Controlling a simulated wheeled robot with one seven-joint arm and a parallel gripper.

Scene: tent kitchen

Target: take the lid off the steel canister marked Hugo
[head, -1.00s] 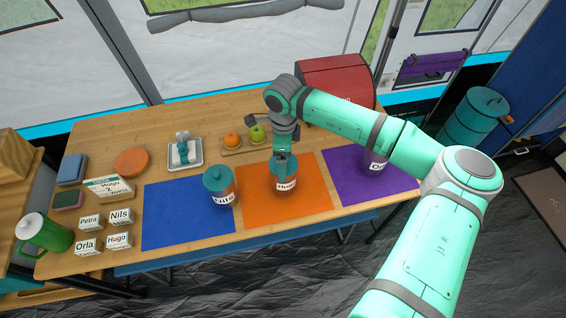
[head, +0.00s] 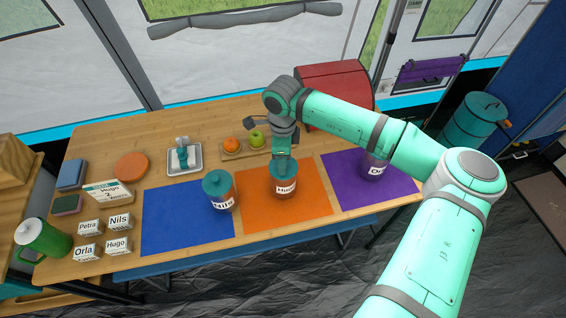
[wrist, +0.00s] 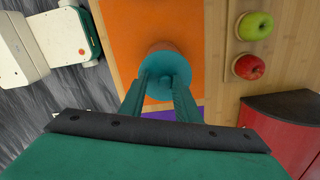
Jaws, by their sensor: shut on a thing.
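The steel canister marked Hugo (head: 286,190) stands upright on the orange mat, its metal picking up a warm orange tint. Its teal lid (head: 273,168) sits on top, partly hidden behind my gripper (head: 284,160). In the wrist view my gripper (wrist: 161,82) points down with its two fingers shut on the upper part of the teal lid (wrist: 162,62). I see no clear gap between lid and canister. The canister's body (wrist: 160,46) shows just past the lid's edge.
A teal-lidded canister (head: 222,203) stands left on the blue mat. Another canister (head: 374,170) stands right on the purple mat, partly behind my arm. Behind are a fruit board (head: 246,152) and a red bread box (head: 335,95). Name blocks (head: 89,227) and a green jug (head: 42,235) are left.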

